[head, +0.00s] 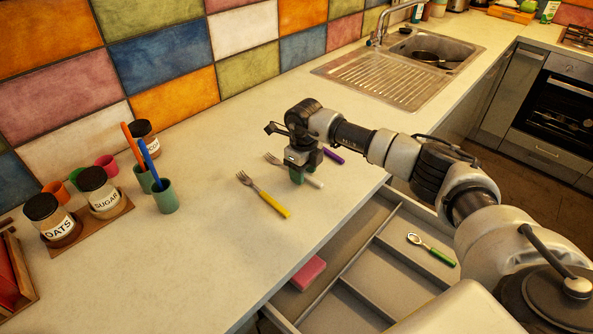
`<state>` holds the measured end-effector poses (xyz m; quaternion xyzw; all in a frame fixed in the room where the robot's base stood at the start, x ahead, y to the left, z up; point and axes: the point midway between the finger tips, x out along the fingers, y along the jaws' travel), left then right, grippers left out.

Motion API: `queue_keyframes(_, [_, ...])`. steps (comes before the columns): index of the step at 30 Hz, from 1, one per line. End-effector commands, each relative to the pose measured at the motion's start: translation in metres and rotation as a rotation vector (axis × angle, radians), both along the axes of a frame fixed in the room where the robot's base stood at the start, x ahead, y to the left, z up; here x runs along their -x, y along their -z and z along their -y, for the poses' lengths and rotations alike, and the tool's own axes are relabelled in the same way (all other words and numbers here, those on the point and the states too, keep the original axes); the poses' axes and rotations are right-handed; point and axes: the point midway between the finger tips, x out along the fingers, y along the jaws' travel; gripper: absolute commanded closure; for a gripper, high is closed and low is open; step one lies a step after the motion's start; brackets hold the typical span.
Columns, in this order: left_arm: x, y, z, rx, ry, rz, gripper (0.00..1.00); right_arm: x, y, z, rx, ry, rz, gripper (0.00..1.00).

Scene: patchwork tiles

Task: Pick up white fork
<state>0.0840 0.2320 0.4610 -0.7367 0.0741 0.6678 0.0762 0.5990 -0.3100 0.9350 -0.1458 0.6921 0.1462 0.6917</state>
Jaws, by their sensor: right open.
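The white fork (314,182) lies on the pale countertop, its metal tines pointing to the upper left and its white handle to the lower right. My right gripper (297,176) is directly over the fork and hides its middle. The jaws are open, with green fingertips low around the fork's handle; I cannot tell whether they touch it. My left gripper is not in view.
A yellow-handled fork (272,204) lies left of the gripper, and a purple-handled utensil (333,156) lies behind it. Below is an open drawer (357,294) with a green-handled spoon (436,251) and a pink block (308,273). Jars and cups stand left.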

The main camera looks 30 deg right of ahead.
Motion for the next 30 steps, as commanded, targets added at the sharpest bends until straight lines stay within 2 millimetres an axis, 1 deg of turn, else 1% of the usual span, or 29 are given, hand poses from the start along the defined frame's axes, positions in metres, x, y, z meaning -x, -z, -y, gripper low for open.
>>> queue_keyframes(1, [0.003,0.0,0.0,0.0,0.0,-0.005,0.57,0.0,0.0,0.0,0.0,0.0,0.0,0.53])
queue_keyframes(2, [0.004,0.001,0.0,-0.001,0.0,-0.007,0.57,0.0,0.0,0.0,0.0,0.0,0.0,0.56])
queue_keyframes(9, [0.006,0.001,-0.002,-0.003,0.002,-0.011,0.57,0.0,-0.001,0.0,0.0,0.0,0.0,0.93])
queue_keyframes(10, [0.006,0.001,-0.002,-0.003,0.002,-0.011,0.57,0.0,0.0,0.0,0.0,0.0,0.0,0.98])
queue_keyframes(11, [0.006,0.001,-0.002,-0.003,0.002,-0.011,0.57,0.0,0.0,0.0,0.0,0.0,0.0,1.0])
queue_keyframes(19, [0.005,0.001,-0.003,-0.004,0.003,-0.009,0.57,0.0,-0.001,0.0,0.0,0.0,0.001,1.0])
queue_keyframes(23, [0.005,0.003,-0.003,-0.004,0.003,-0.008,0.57,-0.001,-0.007,0.0,0.0,0.0,0.003,1.0])
queue_keyframes(26, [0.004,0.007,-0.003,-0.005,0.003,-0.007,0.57,-0.001,-0.016,0.001,0.001,0.0,0.004,1.0])
queue_keyframes(29, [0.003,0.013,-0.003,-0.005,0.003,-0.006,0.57,-0.001,-0.032,0.0,0.0,-0.001,0.005,1.0])
queue_keyframes(30, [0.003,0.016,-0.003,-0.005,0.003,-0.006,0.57,-0.001,-0.04,0.0,0.0,-0.001,0.007,1.0])
